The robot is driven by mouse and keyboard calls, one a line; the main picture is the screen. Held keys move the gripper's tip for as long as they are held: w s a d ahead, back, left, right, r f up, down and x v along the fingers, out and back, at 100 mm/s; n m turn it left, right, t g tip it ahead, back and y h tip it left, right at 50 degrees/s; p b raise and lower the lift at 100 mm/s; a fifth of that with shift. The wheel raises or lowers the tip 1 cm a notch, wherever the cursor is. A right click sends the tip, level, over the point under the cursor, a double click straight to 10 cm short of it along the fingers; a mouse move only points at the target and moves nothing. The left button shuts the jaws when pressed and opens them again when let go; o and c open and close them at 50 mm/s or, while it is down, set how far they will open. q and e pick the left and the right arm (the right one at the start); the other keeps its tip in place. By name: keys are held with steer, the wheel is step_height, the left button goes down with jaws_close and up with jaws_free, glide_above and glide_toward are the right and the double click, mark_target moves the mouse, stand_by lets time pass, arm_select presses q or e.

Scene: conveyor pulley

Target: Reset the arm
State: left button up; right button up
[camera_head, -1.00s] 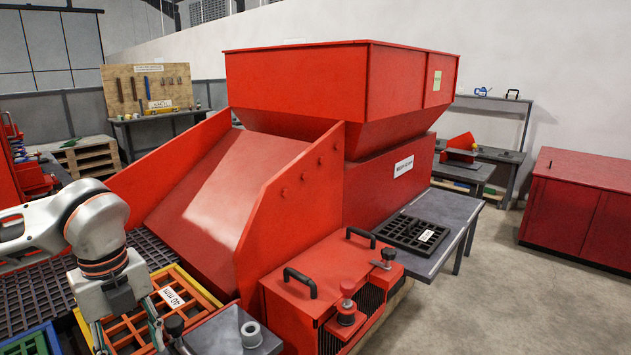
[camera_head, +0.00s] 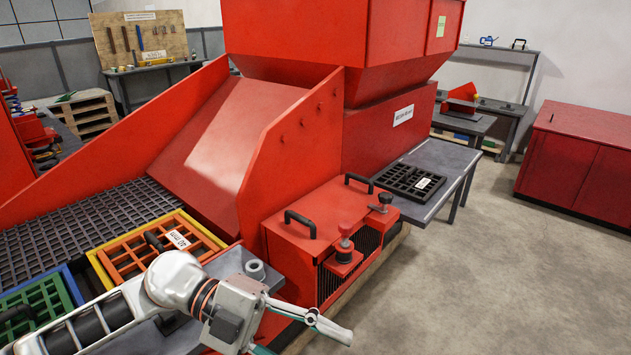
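My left arm comes in from the lower left, low across the front of the picture. Its gripper (camera_head: 303,340) points right and slightly down, in front of the red box with black handles (camera_head: 318,232). Its fingers are spread apart with nothing seen between them; the lower finger is partly cut off by the bottom edge. My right gripper is out of view.
An orange grid in a yellow frame (camera_head: 107,262) lies left, beside a green grid in a blue frame (camera_head: 72,285). A grey ring (camera_head: 255,269) sits just behind my gripper. A black grid (camera_head: 409,181) lies on the grey side table (camera_head: 449,158). The floor at right is clear.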

arm_select(q)
steer(key=w+r+n+t+h, duration=0.4)
steer(key=w+n+t+h, duration=0.3)
steer(key=n+t, duration=0.25)
steer(key=w+a+f+n+t+y, duration=0.4)
steer(key=a+f+n+t+y, duration=0.1)
steer(key=f+n+t, duration=0.15)
steer(key=w+a+f+n+t+y, duration=0.3)
steer(key=a+f+n+t+y, duration=0.15)
steer(key=f+n+t, duration=0.2)
steer(key=s+a+f+n+g+y, duration=0.2)
steer(key=s+a+f+y, duration=0.1)
steer(key=f, duration=0.5)
steer(key=s+a+f+n+g+y, duration=0.2)
steer(key=s+f, duration=0.4)
steer(key=f, duration=0.3)
steer(key=s+a+f+n+g+y, duration=0.2)
steer(key=s+a+f+y, duration=0.2)
steer(key=f, duration=0.5)
steer(key=a, duration=0.2)
steer(key=shift+s+a+f, duration=0.15)
steer(key=shift+s+a, duration=0.2)
steer(key=shift+s, duration=0.05)
